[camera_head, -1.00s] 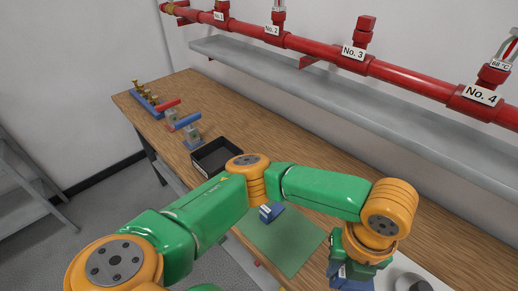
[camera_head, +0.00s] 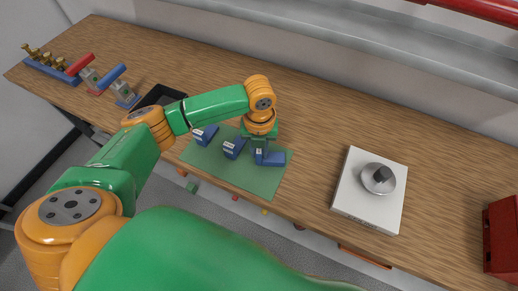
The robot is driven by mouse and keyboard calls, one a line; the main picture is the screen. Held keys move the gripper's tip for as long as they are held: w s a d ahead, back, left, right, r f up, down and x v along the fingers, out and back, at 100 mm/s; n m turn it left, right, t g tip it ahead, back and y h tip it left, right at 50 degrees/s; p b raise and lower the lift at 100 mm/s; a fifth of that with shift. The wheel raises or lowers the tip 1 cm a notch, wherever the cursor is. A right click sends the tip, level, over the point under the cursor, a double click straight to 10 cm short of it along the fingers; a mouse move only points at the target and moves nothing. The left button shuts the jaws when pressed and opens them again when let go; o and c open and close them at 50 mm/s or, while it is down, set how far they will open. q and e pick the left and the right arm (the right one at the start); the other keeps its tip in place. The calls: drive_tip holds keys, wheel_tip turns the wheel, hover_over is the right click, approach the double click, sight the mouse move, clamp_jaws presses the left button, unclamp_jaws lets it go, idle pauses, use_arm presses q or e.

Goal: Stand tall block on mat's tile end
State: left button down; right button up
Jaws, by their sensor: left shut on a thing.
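The green mat (camera_head: 222,173) lies on the wooden table near its front edge. Two blue blocks with pale markings sit on it, one at the left (camera_head: 205,135) and one nearer the middle (camera_head: 234,148). My left gripper (camera_head: 263,147) points down over the mat's right part. It is shut on a third blue piece (camera_head: 272,159), which lies low against the mat in the picture; whether it touches the mat is unclear. I cannot tell a separate tile on the mat. My right gripper is not in view.
A white box with a round knob (camera_head: 378,178) stands right of the mat. A black tray (camera_head: 160,96) is behind my left arm. Valve pieces with red and blue handles (camera_head: 110,77) stand at the far left. A red box (camera_head: 502,235) is at the right edge.

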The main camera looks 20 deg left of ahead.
use_arm(q)
drive_tip(key=shift+f, duration=0.5)
drive_tip(key=c, duration=0.8)
unclamp_jaws()
drive_tip(key=shift+f, duration=0.1)
drive_tip(key=shift+o, duration=0.2)
wheel_tip(320, 180, up, 12)
drive_tip(key=shift+r+b, duration=0.15)
drive_tip(key=shift+b, duration=0.2)
